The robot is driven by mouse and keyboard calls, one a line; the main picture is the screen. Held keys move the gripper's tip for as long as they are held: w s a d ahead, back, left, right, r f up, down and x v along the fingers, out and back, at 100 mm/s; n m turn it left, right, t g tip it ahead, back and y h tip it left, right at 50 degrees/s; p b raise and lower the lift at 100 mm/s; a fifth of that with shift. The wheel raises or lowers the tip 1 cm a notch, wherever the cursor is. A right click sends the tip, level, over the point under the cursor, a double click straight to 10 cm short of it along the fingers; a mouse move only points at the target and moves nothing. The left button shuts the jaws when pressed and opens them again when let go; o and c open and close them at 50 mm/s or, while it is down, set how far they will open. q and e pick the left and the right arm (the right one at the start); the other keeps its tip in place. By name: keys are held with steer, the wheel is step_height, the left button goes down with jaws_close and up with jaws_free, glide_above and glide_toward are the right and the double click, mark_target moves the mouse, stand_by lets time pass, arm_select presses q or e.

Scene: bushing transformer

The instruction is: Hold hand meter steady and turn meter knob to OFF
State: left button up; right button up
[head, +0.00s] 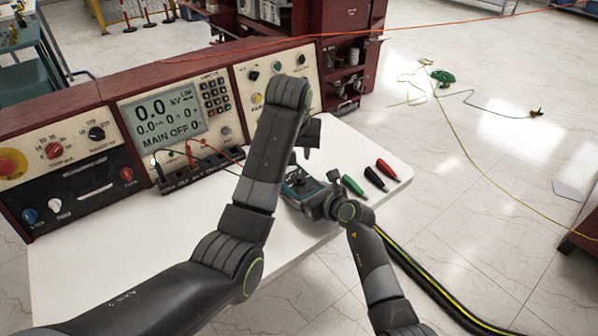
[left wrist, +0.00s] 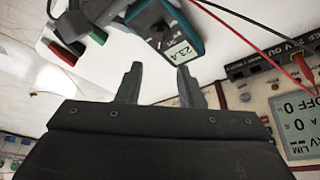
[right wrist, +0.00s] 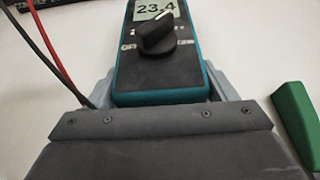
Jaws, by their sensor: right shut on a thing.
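The hand meter is a teal and black case lying on the white table, seen in the right wrist view (right wrist: 160,75) and partly in the head view (head: 296,184). Its display reads 23.4. Its black knob (right wrist: 157,36) is tilted up and right in the right wrist view, with its pale mark near the display. My right gripper (right wrist: 162,85) is shut on the meter's lower body, one finger along each side. My left gripper (left wrist: 159,68) is open and empty above the table, apart from the meter (left wrist: 166,30). In the head view my left arm hides part of the meter.
Green, black and red plugs lie right of the meter; the green one (head: 352,185) is nearest. Red and black leads run from the meter to a black terminal strip (head: 190,174). The console (head: 165,110) stands behind. The table's front left (head: 110,270) is clear.

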mark_target(299, 175)
arm_select(q)
steer(key=x, duration=1.2)
steer(key=shift+c, duration=0.4)
jaws_close()
